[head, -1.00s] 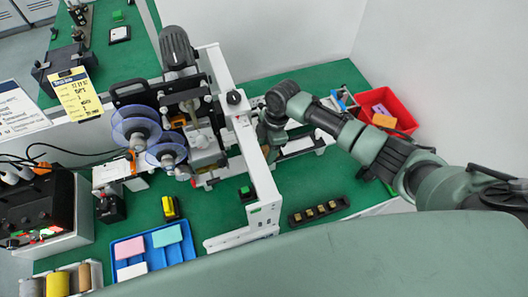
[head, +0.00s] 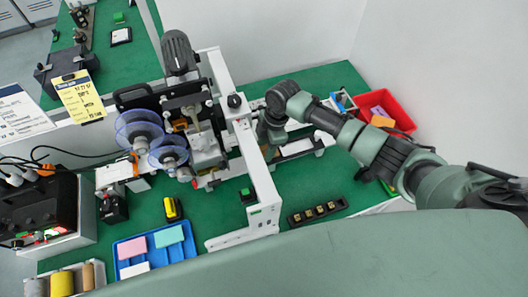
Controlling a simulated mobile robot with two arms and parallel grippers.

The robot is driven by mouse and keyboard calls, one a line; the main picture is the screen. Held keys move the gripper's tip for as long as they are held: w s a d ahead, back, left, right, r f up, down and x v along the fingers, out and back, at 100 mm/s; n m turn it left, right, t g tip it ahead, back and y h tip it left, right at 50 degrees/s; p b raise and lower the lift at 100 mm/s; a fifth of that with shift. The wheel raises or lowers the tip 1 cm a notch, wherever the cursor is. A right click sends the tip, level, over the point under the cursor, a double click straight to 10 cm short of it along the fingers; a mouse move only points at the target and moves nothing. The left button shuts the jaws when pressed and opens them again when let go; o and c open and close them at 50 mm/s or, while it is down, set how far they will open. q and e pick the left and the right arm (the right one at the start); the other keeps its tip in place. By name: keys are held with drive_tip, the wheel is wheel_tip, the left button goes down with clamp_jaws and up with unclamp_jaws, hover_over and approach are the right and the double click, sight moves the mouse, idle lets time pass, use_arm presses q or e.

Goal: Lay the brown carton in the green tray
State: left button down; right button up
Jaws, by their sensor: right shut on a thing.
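My right gripper (head: 270,138) is at the white frame of the coding machine, on its right side. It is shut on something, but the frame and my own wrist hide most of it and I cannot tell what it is. I cannot make out the brown carton for certain. A bright green edge (head: 389,189) shows under my right forearm, and it may belong to the green tray; the rest is hidden. My left gripper is not in view.
The coding machine (head: 195,150) with its white frame (head: 262,185) stands mid-table. A red bin (head: 398,112) with an orange block (head: 382,121) is at the back right. A black strip (head: 318,212) lies in front. A blue tray (head: 190,247) holds coloured blocks at front left.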

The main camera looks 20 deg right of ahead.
sight(262, 151)
drive_tip(key=shift+r, duration=1.75)
drive_tip(key=shift+w, duration=0.1)
